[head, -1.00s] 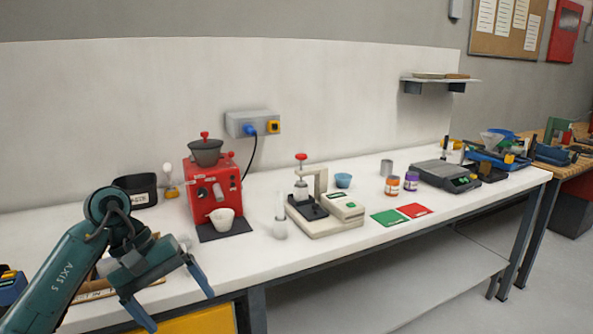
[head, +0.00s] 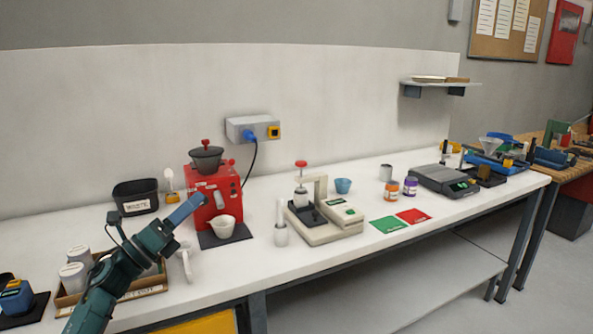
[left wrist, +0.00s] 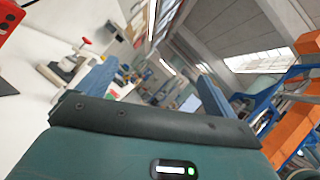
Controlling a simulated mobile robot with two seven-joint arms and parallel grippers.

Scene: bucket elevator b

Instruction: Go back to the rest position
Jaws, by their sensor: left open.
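My left gripper (head: 190,207) is raised over the left part of the white bench (head: 330,259), with one blue finger showing in front of the red machine (head: 203,211). The other finger is hard to make out in the head view. In the left wrist view both blue fingers stand apart with nothing between them, so the left gripper (left wrist: 155,86) is open and empty. The wrist is tilted, looking across the room past the bench. My right gripper is not in view.
A cardboard tray with white jars (head: 73,277) sits below and behind my left arm. A black bin (head: 136,197), white cup (head: 223,227), and beige press (head: 325,222) stand nearby. Farther right are coloured cards, jars and a scale (head: 444,180). Free floor lies in front of the bench.

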